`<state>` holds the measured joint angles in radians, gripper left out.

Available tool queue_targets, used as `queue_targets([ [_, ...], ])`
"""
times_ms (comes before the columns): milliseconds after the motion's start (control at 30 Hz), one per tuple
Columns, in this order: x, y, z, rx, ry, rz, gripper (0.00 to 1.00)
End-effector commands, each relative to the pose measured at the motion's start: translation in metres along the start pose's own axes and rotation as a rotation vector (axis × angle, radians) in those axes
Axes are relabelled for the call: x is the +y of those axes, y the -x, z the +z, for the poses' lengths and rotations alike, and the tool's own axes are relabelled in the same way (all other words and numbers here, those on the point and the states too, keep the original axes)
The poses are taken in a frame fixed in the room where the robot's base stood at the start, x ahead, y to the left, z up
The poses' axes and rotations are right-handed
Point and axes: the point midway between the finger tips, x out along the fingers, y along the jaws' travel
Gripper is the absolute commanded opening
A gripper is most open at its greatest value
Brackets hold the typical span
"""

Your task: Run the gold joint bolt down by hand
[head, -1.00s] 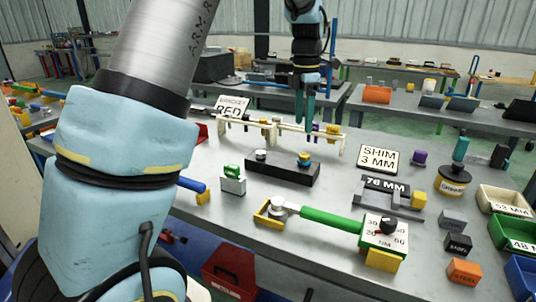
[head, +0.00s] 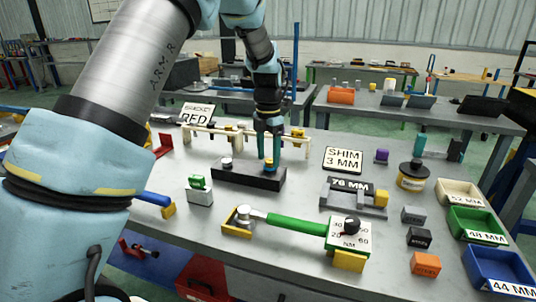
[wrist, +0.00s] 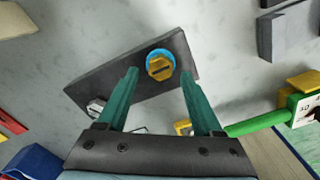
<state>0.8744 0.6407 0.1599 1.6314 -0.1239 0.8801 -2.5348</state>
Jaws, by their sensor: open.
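The gold joint bolt (wrist: 160,67) has a slotted gold head with a blue ring under it. It stands on a dark block (head: 236,174), near the block's right end in the head view. A silver bolt (head: 226,163) stands near the other end; it also shows in the wrist view (wrist: 97,108). My gripper (head: 269,152) is open over the gold bolt, fingers pointing down. In the wrist view the bolt's head lies between and just beyond the two green fingertips (wrist: 159,73), with a gap on each side. The gold bolt is partly hidden by the fingers in the head view.
A cream rail frame (head: 205,132) stands behind the block. The 76 mm gauge (head: 352,190) and coloured bins (head: 475,226) are at right.

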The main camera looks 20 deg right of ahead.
Motion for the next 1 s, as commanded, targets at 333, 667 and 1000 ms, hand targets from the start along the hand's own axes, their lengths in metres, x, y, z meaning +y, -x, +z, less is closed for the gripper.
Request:
queue_targets([
  [333, 0.0002, -0.0076, -0.0002, 0.0, 0.0, 0.0, 0.68],
  [667, 0.0001, -0.0072, -0.0001, -0.001, 0.0, 0.0, 0.36],
  [1000, 0.0, -0.0071, -0.0001, -0.001, 0.0, 0.0, 0.0],
])
